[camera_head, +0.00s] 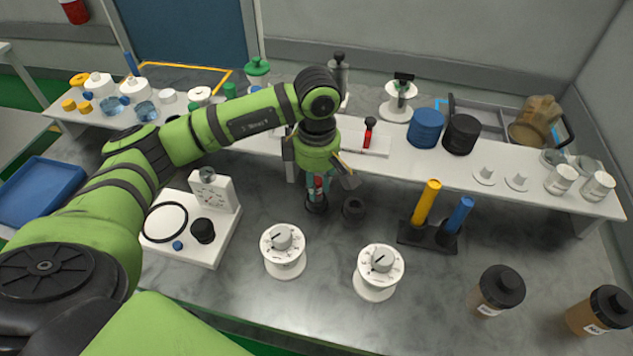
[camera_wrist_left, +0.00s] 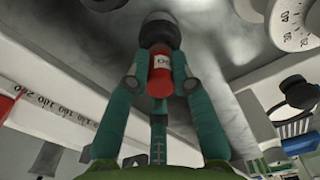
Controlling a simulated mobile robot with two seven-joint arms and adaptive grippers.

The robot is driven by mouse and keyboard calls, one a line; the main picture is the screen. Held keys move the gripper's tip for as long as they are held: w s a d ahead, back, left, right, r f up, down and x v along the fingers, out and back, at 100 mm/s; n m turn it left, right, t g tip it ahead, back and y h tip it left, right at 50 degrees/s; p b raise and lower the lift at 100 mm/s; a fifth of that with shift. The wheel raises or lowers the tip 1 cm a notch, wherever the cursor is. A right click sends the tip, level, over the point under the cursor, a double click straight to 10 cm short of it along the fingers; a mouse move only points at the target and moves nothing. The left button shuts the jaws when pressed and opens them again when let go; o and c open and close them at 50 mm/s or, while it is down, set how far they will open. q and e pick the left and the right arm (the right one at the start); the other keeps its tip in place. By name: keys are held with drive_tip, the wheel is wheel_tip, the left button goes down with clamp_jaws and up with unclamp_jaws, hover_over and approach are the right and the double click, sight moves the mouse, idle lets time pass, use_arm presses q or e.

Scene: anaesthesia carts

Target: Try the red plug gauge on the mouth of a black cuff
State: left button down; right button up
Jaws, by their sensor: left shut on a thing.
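My left gripper (camera_head: 319,183) is shut on a red plug gauge (camera_wrist_left: 160,72), which also shows between the fingers in the head view. The gauge points down at a black cuff (camera_head: 317,204) standing on the grey worktop. The cuff shows just beyond the gauge in the wrist view (camera_wrist_left: 157,28). The gauge's lower end is at the cuff's mouth; I cannot tell whether it is inside or only touching. A second black cuff (camera_head: 353,209) stands just to the right. My right gripper is not in view.
Two white dial units (camera_head: 284,262) (camera_head: 376,283) stand in front. A tester with a gauge (camera_head: 212,192) is at left, and a black stand (camera_head: 427,237) with yellow and blue rods at right. The white shelf (camera_head: 400,160) behind bears a red-handled piece (camera_head: 369,132).

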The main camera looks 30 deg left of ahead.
use_arm(q)
drive_tip(key=shift+r+p, duration=1.45)
drive_tip(key=shift+r, duration=1.7)
